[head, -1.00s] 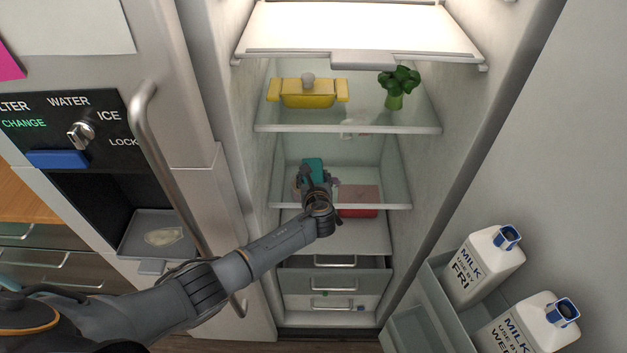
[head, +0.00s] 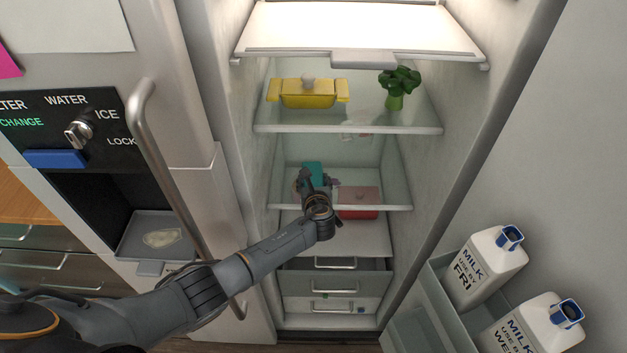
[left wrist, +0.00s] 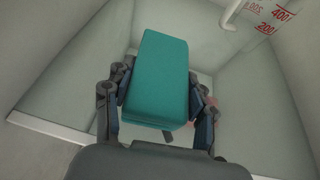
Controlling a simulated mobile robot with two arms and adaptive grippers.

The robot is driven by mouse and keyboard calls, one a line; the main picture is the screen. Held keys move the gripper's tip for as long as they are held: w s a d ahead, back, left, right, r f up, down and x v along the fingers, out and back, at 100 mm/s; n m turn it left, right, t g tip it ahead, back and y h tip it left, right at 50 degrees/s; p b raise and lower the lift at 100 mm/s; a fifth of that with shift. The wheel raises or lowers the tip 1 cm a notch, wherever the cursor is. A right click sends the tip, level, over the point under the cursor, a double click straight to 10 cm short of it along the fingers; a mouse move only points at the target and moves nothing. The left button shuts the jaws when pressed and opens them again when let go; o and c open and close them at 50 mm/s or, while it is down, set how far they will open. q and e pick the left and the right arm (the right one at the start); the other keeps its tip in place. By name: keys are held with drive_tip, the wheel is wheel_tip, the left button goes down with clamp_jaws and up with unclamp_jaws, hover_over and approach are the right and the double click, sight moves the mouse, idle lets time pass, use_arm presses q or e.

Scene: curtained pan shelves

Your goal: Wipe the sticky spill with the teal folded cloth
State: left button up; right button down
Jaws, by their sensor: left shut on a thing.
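The teal folded cloth (head: 312,172) is in my left gripper (head: 314,183), over the lower glass shelf inside the open fridge. In the left wrist view the cloth (left wrist: 159,80) sits between the two fingers (left wrist: 158,100), which are closed on its sides. I cannot tell whether the cloth touches the shelf. A pinkish patch (left wrist: 206,106) shows partly behind the right finger in the left wrist view; what it is stays unclear. A pale, flat patch (head: 163,237) lies in the dispenser tray at left. My right gripper is out of view.
A red box (head: 358,210) is close to the right of my left gripper. The shelf above holds a yellow lidded dish (head: 308,95) and broccoli (head: 397,87). Milk bottles (head: 484,266) stand in the door rack. Fridge walls and the dispenser door handle (head: 165,170) flank my left arm.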

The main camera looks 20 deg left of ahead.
use_arm(q)
drive_tip(key=shift+f+b, duration=0.35)
drive_tip(key=shift+f, duration=0.1)
drive_tip(key=shift+r, duration=0.1)
drive_tip(key=shift+w+d+b, duration=0.3)
drive_tip(key=shift+d, duration=0.7)
drive_tip(key=shift+w+d+b, duration=0.25)
drive_tip(key=shift+d+b, duration=0.05)
drive_tip(key=shift+d, duration=0.7)
